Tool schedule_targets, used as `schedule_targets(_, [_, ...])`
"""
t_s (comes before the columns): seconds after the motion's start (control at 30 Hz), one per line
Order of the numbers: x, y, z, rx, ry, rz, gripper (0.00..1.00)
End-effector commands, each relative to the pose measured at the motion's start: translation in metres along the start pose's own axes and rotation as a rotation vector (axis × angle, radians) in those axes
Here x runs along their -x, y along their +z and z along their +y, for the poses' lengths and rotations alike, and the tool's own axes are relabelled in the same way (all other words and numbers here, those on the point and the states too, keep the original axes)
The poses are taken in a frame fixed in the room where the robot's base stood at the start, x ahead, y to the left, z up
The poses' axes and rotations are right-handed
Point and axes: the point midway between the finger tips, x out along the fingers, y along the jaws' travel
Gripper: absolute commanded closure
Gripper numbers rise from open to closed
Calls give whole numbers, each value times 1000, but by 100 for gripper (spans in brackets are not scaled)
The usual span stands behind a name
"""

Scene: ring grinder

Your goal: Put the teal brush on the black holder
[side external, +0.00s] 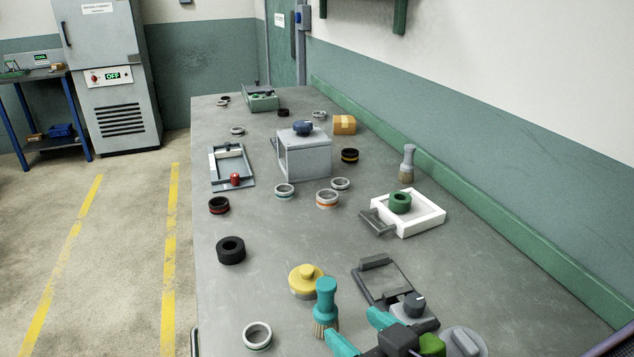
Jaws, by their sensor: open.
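The teal brush (326,295) stands upright on its tan bristles near the front of the grey table, just right of a yellow-topped knob. A dark rectangular frame (366,291), which looks like the black holder, lies flat to the right of the brush. It has a raised block at its far end and a grey dial at its near end. My gripper (359,330) shows at the bottom edge, with teal fingers apart and pointing toward the brush. Nothing shows between the fingers. The brush is just beyond the left finger; whether they touch is unclear.
A yellow knob (306,280) stands close left of the brush. A black ring (231,250) and a pale ring (257,335) lie farther left. A white tray (431,222) holding a green ring is behind the frame. The table between the black ring and white tray is clear.

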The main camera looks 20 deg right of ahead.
Motion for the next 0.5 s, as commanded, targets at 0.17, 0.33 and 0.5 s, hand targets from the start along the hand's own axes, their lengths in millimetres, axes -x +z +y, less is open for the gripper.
schedule_targets(0.17, [-35,1,1,-1,3,-2,38])
schedule_targets(0.33, [-49,0,0,-1,0,-1,38])
schedule_targets(0.5, [-65,2,3,-2,3,-2,38])
